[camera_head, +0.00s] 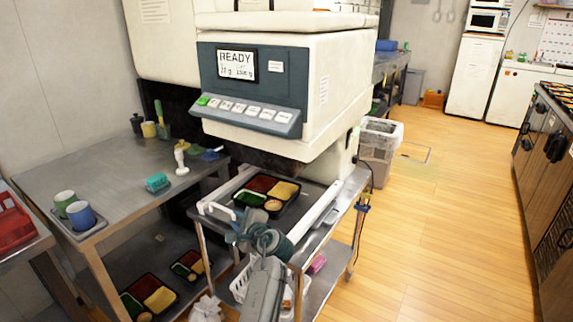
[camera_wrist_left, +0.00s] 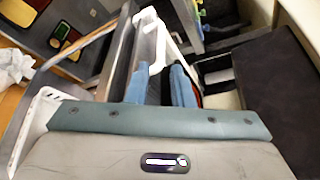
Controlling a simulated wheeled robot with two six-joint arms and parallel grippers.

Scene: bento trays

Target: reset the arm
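My left arm (camera_head: 262,290) comes up from the bottom of the head view. Its grey-green gripper (camera_head: 237,226) is at the near left side of the steel stand under the machine, just in front of a black bento tray (camera_head: 237,206). In the left wrist view the two blue fingers (camera_wrist_left: 160,87) stand apart with a gap between them, and I see nothing gripped. The tray holds red, yellow, green and tan food portions and lies between two white rails. I cannot tell whether the gripper touches the stand or rail. My right gripper does not show.
The white machine (camera_head: 335,90) with a READY display overhangs the tray. A steel table (camera_head: 110,185) with cups and a teal sponge (camera_head: 157,182) stands left. More filled trays (camera_head: 150,297) lie on its lower shelf. A white basket (camera_head: 240,284) is below. Open wooden floor lies right.

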